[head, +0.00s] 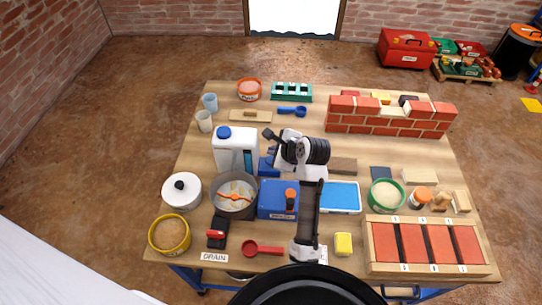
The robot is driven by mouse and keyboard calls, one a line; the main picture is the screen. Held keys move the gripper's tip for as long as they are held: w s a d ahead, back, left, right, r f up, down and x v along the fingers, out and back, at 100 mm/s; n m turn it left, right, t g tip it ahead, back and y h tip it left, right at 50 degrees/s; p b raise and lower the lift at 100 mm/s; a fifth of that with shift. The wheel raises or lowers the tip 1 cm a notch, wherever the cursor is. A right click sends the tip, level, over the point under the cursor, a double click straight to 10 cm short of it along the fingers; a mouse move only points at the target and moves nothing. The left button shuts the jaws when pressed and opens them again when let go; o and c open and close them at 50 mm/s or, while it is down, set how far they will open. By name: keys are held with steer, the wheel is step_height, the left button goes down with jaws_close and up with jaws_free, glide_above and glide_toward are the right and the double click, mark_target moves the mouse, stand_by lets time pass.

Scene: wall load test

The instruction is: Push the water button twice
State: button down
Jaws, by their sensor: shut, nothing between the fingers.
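A white water tank (230,148) with a blue cap and a dark level strip stands on the left half of the table. A blue part (267,167) sits at its right side, partly hidden by my gripper. I cannot make out for certain which part is the water button. My gripper (270,141) is shut and empty, just right of the tank and above the blue part. Whether it touches anything cannot be told. A grey pot (218,205) with pale contents and an orange piece stands in front of the tank.
A blue box (270,207) and a blue-framed tray (341,197) lie near my arm. A red lever (215,234) stands by the DRAIN label (214,257). A brick wall piece (390,118) is at the back right, a crate of red bricks (377,268) at the front right.

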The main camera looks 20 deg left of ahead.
steer(key=shift+r+p, duration=2)
steer(key=shift+p, duration=0.1)
steer(key=shift+f, duration=0.1)
stand_by(0.9)
